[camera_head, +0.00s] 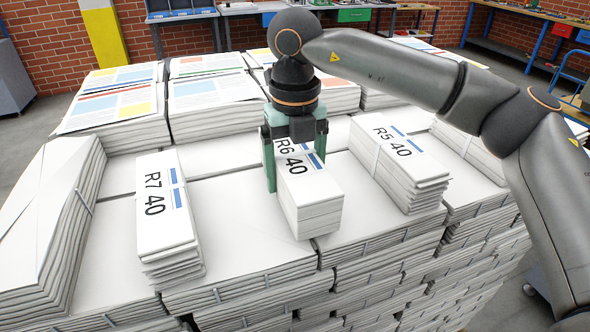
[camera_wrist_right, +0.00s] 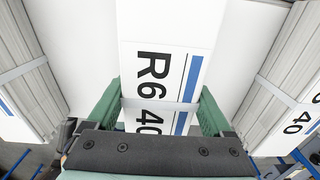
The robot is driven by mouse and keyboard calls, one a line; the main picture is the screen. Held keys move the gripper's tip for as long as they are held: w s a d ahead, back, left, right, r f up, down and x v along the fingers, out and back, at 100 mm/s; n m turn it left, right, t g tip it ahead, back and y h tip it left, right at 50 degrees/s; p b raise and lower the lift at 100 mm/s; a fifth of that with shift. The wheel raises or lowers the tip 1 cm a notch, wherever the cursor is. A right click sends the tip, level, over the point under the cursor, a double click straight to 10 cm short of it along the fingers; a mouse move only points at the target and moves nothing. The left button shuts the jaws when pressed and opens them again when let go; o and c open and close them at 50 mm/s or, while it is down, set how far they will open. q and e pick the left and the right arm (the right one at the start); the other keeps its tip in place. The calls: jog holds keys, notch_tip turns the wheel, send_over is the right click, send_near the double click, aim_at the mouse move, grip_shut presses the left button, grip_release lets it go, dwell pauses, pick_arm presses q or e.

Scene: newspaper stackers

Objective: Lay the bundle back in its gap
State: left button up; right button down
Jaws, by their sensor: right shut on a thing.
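My right gripper (camera_head: 296,166) comes down from above and is shut on the R6 40 bundle (camera_head: 312,203), a white strapped stack of papers with a blue stripe. Its green fingers lie along the bundle's two long sides. The bundle is upright over the pale top of the big stack, between the R7 40 bundle (camera_head: 165,207) and the R5 40 bundle (camera_head: 398,160). I cannot tell whether its underside touches the stack. In the right wrist view the R6 40 bundle (camera_wrist_right: 165,30) runs between the fingers, with a strap across it. My left gripper is not in view.
Thicker paper piles with coloured top sheets (camera_head: 205,95) stand along the back of the stack. A tall white pile (camera_head: 45,215) stands at the left. Bare white surface (camera_head: 235,215) separates R7 from R6. Workbenches (camera_head: 185,14) line the brick wall behind.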

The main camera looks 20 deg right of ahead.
aim_at(295, 155)
jog(key=shift+f+b, duration=0.5)
jog(key=shift+f, duration=0.05)
grip_release()
jog(key=shift+f, duration=0.1)
notch_tip(295, 155, up, 13)
jog(key=shift+f, duration=0.1)
dwell(0.5)
